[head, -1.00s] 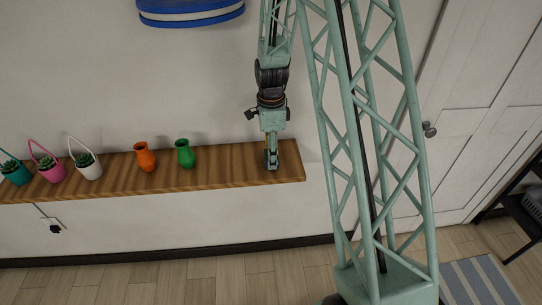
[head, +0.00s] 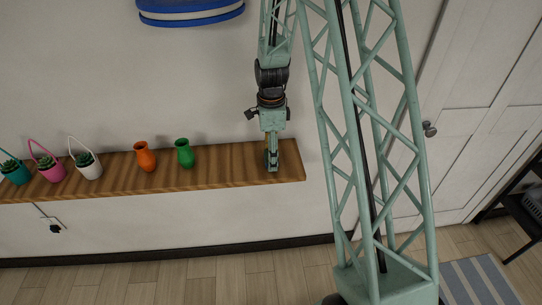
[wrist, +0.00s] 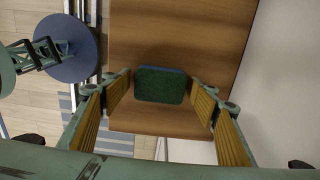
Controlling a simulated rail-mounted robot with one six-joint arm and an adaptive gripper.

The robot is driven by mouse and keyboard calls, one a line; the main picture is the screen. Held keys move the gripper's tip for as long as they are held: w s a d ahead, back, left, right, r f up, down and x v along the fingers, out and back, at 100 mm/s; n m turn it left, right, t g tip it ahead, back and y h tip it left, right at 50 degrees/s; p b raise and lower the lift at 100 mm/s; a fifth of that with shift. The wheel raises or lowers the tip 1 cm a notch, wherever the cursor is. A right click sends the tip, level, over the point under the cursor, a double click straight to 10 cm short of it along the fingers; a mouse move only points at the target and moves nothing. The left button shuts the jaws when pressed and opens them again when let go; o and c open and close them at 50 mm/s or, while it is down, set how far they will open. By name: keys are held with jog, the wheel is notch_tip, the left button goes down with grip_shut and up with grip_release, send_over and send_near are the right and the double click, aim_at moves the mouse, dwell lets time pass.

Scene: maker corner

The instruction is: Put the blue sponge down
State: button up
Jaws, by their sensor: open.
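The blue sponge (wrist: 160,86) shows in the wrist view with a dark green top face and a thin blue edge. It lies flat on the wooden shelf (wrist: 180,40), near the shelf's end. My gripper (wrist: 160,94) is open, with one yellow-padded finger on each side of the sponge and a gap visible around it. In the head view my gripper (head: 271,163) points down at the right end of the shelf (head: 220,177). The sponge cannot be made out there.
A green vase (head: 185,153) and an orange vase (head: 145,157) stand left of my gripper on the shelf. Farther left are a white planter (head: 88,166), a pink planter (head: 51,169) and a teal planter (head: 16,172). The shelf between the green vase and my gripper is clear.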

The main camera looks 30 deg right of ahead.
notch_tip(320, 180, up, 12)
dwell(1.0)
jog(key=shift+r, duration=0.1)
dwell(0.5)
jog(key=s+a+r+n+t, duration=0.1)
jog(key=s+a+r+n, duration=0.6)
jog(key=r, duration=0.4)
jog(key=s+a+r+n+t, duration=0.1)
jog(key=s+a+r+n, duration=0.35)
jog(key=s+r, duration=0.5)
jog(key=s+a+r+n, duration=0.2)
jog(key=s+n, duration=0.1)
jog(key=s, duration=0.4)
jog(key=s+a+r+n+t, duration=0.1)
jog(key=s+a+r+n, duration=0.1)
jog(key=s+n, duration=0.2)
jog(key=s+a+r+n+t, duration=0.1)
jog(key=s+a+r+n, duration=0.1)
jog(key=s, duration=0.8)
jog(key=shift+s+a+r+n, duration=0.25)
jog(key=shift+a+r+n, duration=0.25)
jog(key=shift+n, duration=0.65)
